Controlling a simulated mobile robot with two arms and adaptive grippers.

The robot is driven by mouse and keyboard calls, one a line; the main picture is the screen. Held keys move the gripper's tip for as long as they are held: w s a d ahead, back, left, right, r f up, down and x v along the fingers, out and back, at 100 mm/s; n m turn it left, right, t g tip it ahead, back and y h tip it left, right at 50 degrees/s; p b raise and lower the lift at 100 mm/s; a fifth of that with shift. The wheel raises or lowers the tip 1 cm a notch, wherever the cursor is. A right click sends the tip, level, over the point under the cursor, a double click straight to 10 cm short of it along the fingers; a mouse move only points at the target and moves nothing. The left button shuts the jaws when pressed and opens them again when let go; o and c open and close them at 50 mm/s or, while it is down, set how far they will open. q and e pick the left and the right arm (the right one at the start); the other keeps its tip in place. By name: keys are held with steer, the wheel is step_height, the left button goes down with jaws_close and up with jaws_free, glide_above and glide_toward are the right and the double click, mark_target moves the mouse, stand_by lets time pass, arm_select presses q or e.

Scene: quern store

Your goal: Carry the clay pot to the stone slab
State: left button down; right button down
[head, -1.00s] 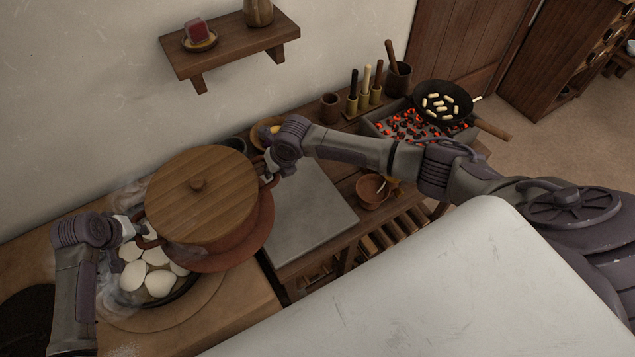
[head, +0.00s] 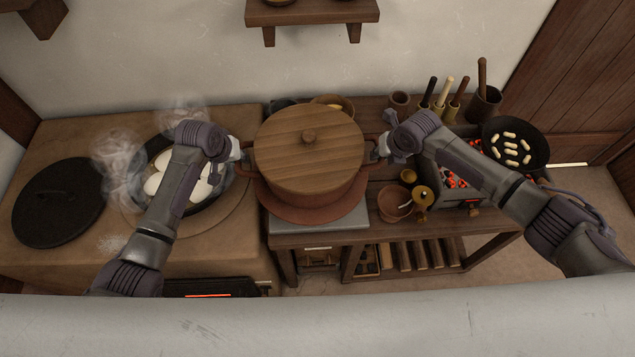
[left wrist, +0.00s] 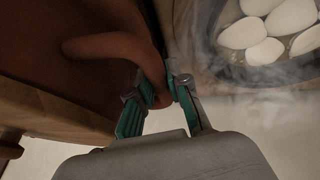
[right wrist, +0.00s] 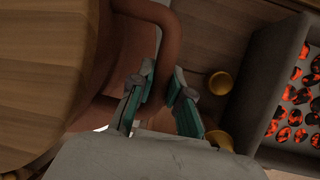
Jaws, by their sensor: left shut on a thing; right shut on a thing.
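The reddish-brown clay pot (head: 308,203) with its round wooden lid (head: 295,150) is between my two grippers in the head view. It covers most of the grey stone slab (head: 345,222), whose front edge shows below it. I cannot tell whether the pot touches the slab. My left gripper (head: 240,158) is shut on the pot's left handle, which fills its jaws in the left wrist view (left wrist: 160,92). My right gripper (head: 380,150) is shut on the right handle, also seen in the right wrist view (right wrist: 165,85). The lid looks level.
Left of the pot, a steaming pan of white eggs (head: 160,185) sits on the stove beside a black lid (head: 58,200).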

arm_select(q)
steer(key=shift+w+d+r, duration=0.1)
steer(key=shift+w, duration=0.05)
arm_select(e)
steer(key=shift+w+a+r, duration=0.15)
steer(key=shift+a, duration=0.2)
